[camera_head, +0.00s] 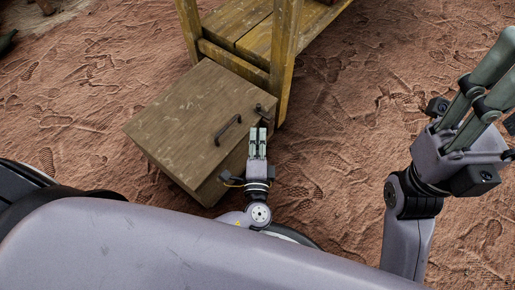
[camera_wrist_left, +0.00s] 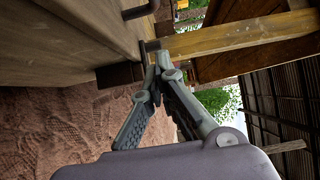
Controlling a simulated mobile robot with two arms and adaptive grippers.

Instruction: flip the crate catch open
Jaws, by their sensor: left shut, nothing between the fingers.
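The wooden crate (camera_head: 185,115) sits on the ground with a dark handle (camera_head: 228,130) on its top face. A small dark catch (camera_head: 262,111) is at its edge near the yellow bench leg. My left gripper (camera_head: 258,131) is shut and empty, its fingertips just below the catch in the head view. In the left wrist view, the crate (camera_wrist_left: 60,40) fills the upper left, and the shut left fingertips (camera_wrist_left: 154,72) are close beside a dark block (camera_wrist_left: 120,74) that looks like the catch; contact cannot be told. My right gripper is at the right edge, its fingertips cut off.
A yellow wooden bench (camera_head: 250,40) stands against the crate's far side, one leg (camera_head: 285,65) close to the catch. Reddish, trampled ground (camera_head: 370,100) is open to the right of the crate.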

